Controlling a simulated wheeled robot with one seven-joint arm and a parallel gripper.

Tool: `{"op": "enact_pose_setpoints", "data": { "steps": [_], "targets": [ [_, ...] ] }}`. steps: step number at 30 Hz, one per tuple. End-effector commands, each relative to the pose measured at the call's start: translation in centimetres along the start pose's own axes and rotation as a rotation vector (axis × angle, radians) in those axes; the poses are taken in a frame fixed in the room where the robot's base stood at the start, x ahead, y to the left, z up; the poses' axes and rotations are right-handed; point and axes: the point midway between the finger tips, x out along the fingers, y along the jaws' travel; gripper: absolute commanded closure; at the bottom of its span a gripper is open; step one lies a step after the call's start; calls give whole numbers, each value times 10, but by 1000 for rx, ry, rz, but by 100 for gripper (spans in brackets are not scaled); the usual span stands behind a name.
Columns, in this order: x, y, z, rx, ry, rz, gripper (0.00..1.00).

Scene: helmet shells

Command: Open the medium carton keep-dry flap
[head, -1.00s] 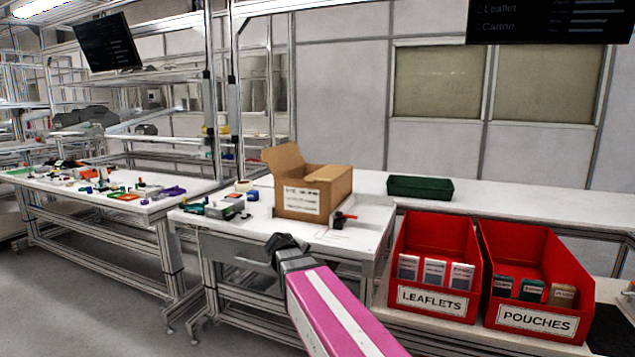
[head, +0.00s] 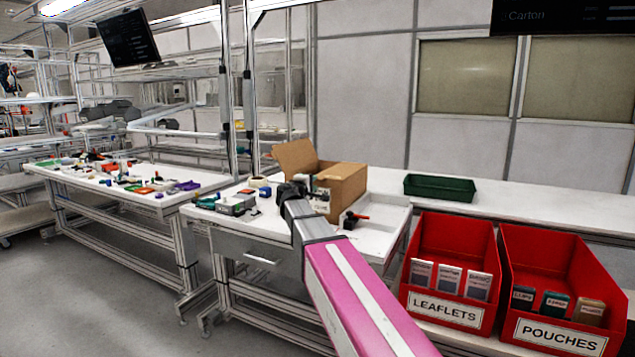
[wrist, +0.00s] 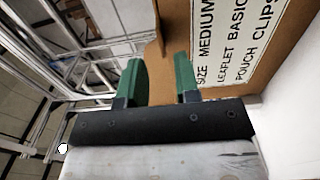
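The medium carton (head: 347,183) is a brown cardboard box on the white bench, with one flap (head: 296,157) raised and leaning outward at its left side. In the wrist view its front wall (wrist: 178,40) carries a white label (wrist: 235,42) reading size medium, leaflet basic, pouch clips. My gripper (wrist: 160,82) has two green fingers spread apart. A brown cardboard edge shows between them; I cannot tell whether they touch it. In the head view my gripper (head: 296,188) is in front of the carton's left front corner and hides part of the label.
A black and red clamp (head: 354,219) stands on the bench right of the carton. A grey device (head: 236,205) and small parts lie to the left. A green tray (head: 439,188) is behind. Red leaflets (head: 447,262) and pouches (head: 556,285) bins stand at the right.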

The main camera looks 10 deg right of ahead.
Motion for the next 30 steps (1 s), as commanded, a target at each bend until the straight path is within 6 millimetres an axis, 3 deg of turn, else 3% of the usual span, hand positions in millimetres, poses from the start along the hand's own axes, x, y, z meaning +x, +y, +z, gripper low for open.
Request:
{"op": "enact_pose_setpoints", "data": {
  "steps": [3,9,21,24,30],
  "targets": [
    [22,0,-1,0,-2,-1,70],
    [41,0,-1,1,0,-1,70],
    [46,-1,0,1,0,-1,70],
    [46,-1,0,1,0,-1,100],
    [46,-1,0,2,0,-1,100]
  ]
}}
